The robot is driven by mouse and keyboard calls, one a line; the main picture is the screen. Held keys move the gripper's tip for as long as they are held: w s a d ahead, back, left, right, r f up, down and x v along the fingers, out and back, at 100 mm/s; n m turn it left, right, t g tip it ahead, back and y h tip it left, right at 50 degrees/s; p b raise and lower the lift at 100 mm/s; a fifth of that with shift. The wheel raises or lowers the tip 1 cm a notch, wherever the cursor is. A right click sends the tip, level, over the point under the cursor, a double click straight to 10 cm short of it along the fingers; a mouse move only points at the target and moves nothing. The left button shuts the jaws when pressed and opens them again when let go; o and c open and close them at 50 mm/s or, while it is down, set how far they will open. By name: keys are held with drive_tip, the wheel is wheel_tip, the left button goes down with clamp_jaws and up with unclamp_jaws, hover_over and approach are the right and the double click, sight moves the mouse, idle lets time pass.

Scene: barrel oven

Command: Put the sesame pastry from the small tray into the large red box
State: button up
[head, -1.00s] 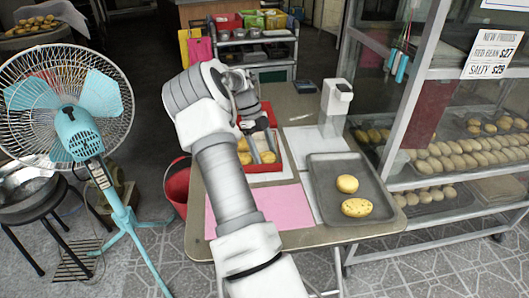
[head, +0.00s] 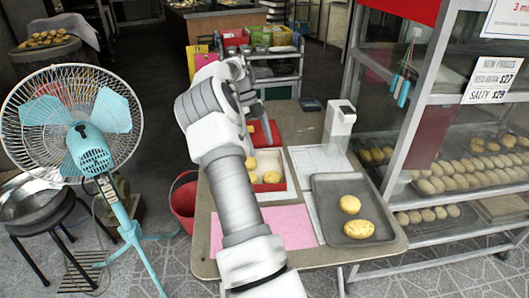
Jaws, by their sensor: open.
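The small grey tray (head: 327,184) lies on the right of the table. It holds a smaller plain pastry (head: 349,204) and a larger, speckled pastry that looks like the sesame one (head: 358,229). The large red box (head: 274,187) is left of the tray, with a pale inside. Pastries lie in its near part, one at the front (head: 271,177) and one partly behind my arm (head: 251,163). My gripper (head: 264,124) is open, above the far part of the box. No pastry shows between its fingers. My arm hides the box's left side.
A pink sheet (head: 290,222) lies in front of the box. A white dispenser-like device (head: 339,122) stands behind the tray. A glass cabinet (head: 430,130) with trays of pastries is close on the right. A fan (head: 93,140) and a red bucket (head: 184,203) are on the left.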

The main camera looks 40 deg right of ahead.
drive_tip(key=s+a+r+n+t, duration=0.3)
drive_tip(key=a+r+n, duration=0.5)
drive_tip(key=a, duration=0.2)
drive_tip(key=s+a+r+n+t, duration=0.3)
drive_tip(key=a+r+n, duration=0.5)
drive_tip(key=a, duration=0.1)
drive_tip(key=s+a+f+n+t, duration=0.2)
drive_tip(key=s+a+n+t, duration=0.2)
drive_tip(key=s+a+n, duration=1.4)
wheel_tip(320, 180, up, 16)
drive_tip(key=w+d+p, duration=0.1)
drive_tip(key=w+p, duration=0.1)
drive_tip(key=p, duration=1.4)
drive_tip(key=shift+d+n, duration=0.15)
drive_tip(key=shift+n, duration=0.25)
drive_tip(key=shift+s+f, duration=0.1)
drive_tip(key=c, duration=0.6)
drive_tip(key=shift+d, duration=0.2)
